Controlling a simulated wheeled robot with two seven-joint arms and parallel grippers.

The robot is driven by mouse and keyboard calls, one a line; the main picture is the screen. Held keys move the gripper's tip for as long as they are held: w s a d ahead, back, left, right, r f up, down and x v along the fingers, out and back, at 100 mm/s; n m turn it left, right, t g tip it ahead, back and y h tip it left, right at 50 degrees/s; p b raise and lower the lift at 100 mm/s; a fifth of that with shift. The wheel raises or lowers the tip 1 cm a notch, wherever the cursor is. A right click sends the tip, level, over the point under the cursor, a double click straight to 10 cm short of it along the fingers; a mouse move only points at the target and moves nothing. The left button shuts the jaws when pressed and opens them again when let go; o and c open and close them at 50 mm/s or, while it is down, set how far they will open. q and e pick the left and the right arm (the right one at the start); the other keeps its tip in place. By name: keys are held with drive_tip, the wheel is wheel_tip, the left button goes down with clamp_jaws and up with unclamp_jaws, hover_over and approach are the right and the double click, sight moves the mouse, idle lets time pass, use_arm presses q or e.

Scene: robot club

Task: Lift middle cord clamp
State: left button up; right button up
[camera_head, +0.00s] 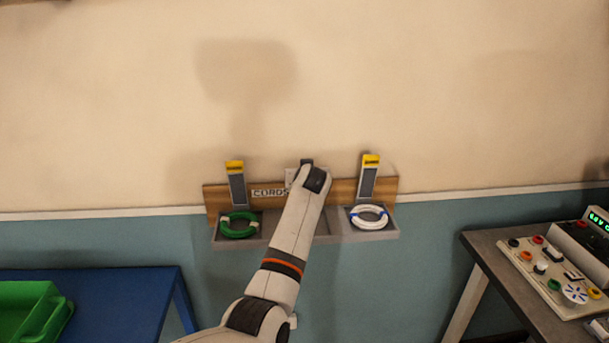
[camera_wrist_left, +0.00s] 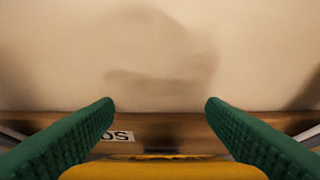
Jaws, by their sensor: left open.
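My left arm reaches up to the middle of a wooden cord board (camera_head: 337,190) on the wall and hides most of the middle cord clamp in the head view. In the left wrist view, my left gripper (camera_wrist_left: 160,105) is open, its two green ridged fingers wide apart. A yellow clamp part (camera_wrist_left: 160,170) lies low in that view, between the fingers, with no visible contact. The left clamp (camera_head: 236,183) and right clamp (camera_head: 368,178) have yellow tops and dark grey faces, and both stand raised and slightly tilted. My right gripper is not in view.
Below the clamps, a grey tray (camera_head: 258,238) holds a green cord coil (camera_head: 238,226) at left and a white coil (camera_head: 369,217) at right. A blue table (camera_head: 130,290) with a green bin (camera_head: 28,310) stands lower left. A table with a control panel (camera_head: 552,277) stands right.

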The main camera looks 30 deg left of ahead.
use_arm(q)
drive_tip(key=shift+s+d+r, duration=0.3)
drive_tip(key=shift+s, duration=0.05)
drive_tip(key=b+v, duration=0.3)
drive_tip(key=v, duration=0.7)
drive_tip(key=shift+s+d, duration=0.2)
drive_tip(key=shift+s, duration=0.25)
drive_tip(key=shift+c, duration=0.4)
